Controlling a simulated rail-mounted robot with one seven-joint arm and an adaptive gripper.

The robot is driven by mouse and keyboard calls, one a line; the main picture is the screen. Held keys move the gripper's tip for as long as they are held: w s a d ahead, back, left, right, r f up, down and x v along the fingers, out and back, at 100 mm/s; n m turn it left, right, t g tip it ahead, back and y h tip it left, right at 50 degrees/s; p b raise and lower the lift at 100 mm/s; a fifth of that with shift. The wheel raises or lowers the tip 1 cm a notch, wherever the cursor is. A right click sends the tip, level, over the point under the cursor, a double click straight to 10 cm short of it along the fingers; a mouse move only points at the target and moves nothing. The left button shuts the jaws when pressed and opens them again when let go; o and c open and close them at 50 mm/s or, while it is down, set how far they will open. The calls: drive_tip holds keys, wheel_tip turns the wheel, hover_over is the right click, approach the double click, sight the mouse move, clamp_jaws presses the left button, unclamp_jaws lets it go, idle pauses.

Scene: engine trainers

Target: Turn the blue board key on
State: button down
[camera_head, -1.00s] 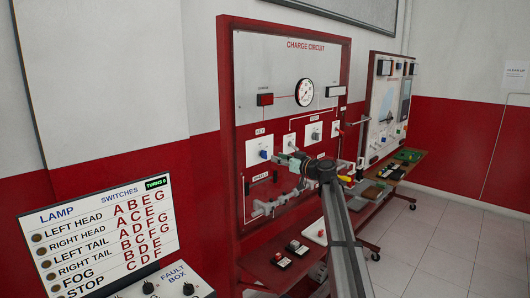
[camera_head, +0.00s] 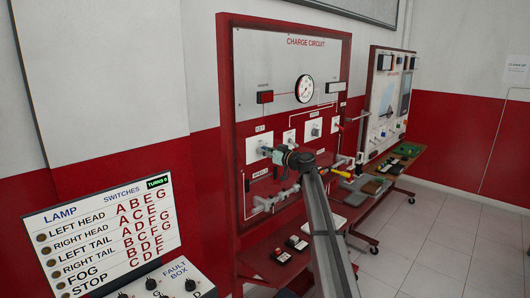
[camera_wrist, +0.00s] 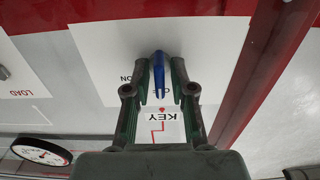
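The blue key (camera_wrist: 158,72) stands out from a white plate labelled KEY (camera_wrist: 95,48) in the wrist view. My gripper (camera_wrist: 159,66) has its two green fingers on either side of the key, with small gaps showing, so it looks open around it. An ON mark lies left of the key, and another mark is partly covered by it, probably OFF. The exact turn of the key is hard to tell. In the head view, my gripper (camera_head: 264,151) is at the KEY plate of the charge circuit board (camera_head: 270,68), and the key is mostly hidden.
A lamp and switches panel (camera_head: 105,220) stands at the front left. A shelf (camera_head: 255,258) with small boxes lies below the board. A second board (camera_head: 384,100) stands behind to the right. The board's red frame runs close beside my gripper in the wrist view.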

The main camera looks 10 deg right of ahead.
drive_tip(key=shift+f+b, duration=0.1)
drive_tip(key=shift+b, duration=0.25)
drive_tip(key=shift+f+m+b, duration=0.1)
drive_tip(key=shift+m+b, duration=0.5)
drive_tip(key=m+b, duration=0.3)
drive_tip(key=shift+w+d, duration=0.1)
drive_tip(key=m+b, duration=0.2)
drive_tip(key=m, duration=0.1)
drive_tip(key=shift+m, duration=0.4)
drive_tip(key=shift+d+m+b, duration=0.1)
drive_tip(key=shift+m+b, duration=0.4)
drive_tip(key=shift+m, duration=1.4)
drive_tip(key=c, duration=1.3)
unclamp_jaws()
drive_tip(key=shift+o, duration=0.2)
